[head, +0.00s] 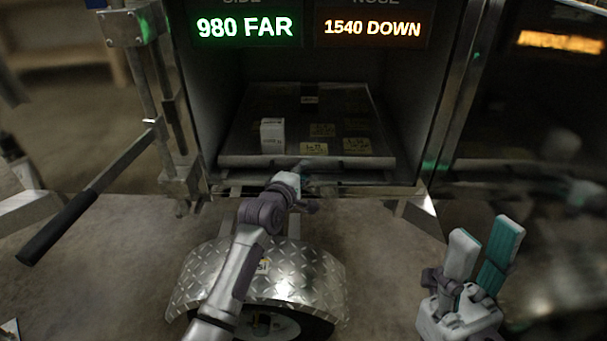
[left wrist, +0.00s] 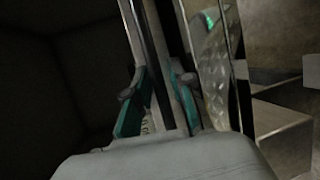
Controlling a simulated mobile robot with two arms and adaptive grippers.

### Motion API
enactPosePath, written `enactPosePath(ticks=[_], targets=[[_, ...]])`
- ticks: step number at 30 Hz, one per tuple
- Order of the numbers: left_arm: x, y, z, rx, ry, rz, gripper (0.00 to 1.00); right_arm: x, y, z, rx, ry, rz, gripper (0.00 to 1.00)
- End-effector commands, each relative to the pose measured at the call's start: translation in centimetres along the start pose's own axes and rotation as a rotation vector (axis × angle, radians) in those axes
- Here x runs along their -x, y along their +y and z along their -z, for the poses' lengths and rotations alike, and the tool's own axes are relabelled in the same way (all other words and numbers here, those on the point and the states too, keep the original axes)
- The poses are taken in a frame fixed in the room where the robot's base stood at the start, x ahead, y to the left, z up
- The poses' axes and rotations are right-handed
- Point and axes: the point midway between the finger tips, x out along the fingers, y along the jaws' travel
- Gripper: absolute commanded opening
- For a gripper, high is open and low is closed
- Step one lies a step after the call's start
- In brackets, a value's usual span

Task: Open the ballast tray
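The ballast tray (head: 237,140) sits inside the trailer's dark bay in the head view, its pale front edge at the bay's mouth. My left gripper (head: 302,177) is at the middle of that front edge, slightly below it. In the left wrist view its two teal-padded fingers (left wrist: 160,100) stand apart on either side of a long light bar at the tray's front. Whether they press on the bar is too dark to tell. My right gripper (head: 486,252) is open and empty at the lower right, away from the tray.
A small white box (head: 272,136) and several yellow-labelled blocks (head: 322,130) are on the tray. Lit signs (head: 244,27) reading 980 FAR and 1540 DOWN hang above. A black-gripped lever (head: 60,227) sticks out left. A diamond-plate fender (head: 285,275) lies below the bay.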

Motion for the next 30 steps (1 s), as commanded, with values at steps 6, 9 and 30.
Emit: enactPosePath(ticks=[6,9,30], targets=[[-0.02,0.07,-0.03,0.0,0.0,-0.001,0.22,-0.03,-0.01,0.02,0.0,0.001,0.0,0.4],[-0.01,0.07,-0.03,0.0,0.0,-0.001,0.06,-0.03,-0.01,0.01,0.0,0.0,0.0,0.4],[0.66,0.06,0.71,0.002,0.0,0.003,0.0,-0.97,-0.02,0.16,0.0,-0.001,0.0,0.4]])
